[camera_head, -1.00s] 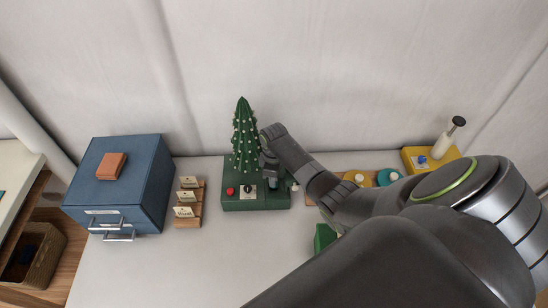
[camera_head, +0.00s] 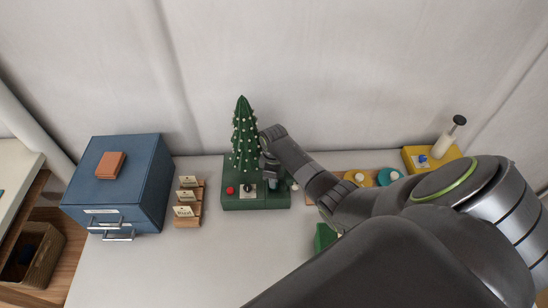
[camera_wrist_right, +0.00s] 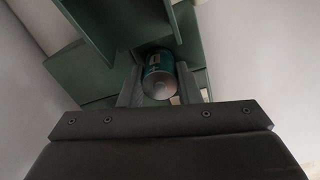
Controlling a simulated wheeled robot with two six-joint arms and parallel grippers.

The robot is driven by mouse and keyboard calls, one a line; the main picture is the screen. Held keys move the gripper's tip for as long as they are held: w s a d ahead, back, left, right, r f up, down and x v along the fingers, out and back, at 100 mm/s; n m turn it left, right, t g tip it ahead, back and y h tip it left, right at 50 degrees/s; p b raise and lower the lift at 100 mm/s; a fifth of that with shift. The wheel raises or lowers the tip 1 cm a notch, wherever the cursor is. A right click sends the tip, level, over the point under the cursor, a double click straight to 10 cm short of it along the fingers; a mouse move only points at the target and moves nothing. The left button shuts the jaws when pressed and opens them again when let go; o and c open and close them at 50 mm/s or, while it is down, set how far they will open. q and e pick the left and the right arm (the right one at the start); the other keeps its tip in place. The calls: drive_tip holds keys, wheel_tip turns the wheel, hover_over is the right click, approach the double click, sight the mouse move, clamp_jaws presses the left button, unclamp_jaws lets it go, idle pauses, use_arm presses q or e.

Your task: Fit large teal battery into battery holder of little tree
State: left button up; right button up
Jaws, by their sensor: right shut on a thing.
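The little tree (camera_head: 243,132), dark green with pale dots, stands on a green base (camera_head: 255,202) with a red button and a dial. My right gripper (camera_head: 271,182) is over the right part of this base, beside the tree. In the right wrist view, my right gripper (camera_wrist_right: 160,88) is shut on the large teal battery (camera_wrist_right: 160,74), whose round metal end faces the camera. Green walls (camera_wrist_right: 95,70) surround the battery's far end. I cannot tell whether the battery touches the holder or how deep it sits. The gripper hides the battery in the head view. My left gripper is not in view.
A blue drawer cabinet (camera_head: 115,185) with a brown block on top stands at the left, next to small label cards (camera_head: 187,203). A yellow box (camera_head: 430,158) stands at the back right. My right arm covers the right side. The front middle of the table is clear.

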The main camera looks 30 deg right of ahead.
drive_tip(key=shift+f+b, duration=0.8)
drive_tip(key=shift+f, duration=0.4)
drive_tip(key=o, duration=1.1)
wheel_tip(320, 180, up, 18)
drive_tip(key=shift+f+b, duration=0.25)
drive_tip(key=shift+b, duration=0.5)
drive_tip(key=shift+f, duration=0.15)
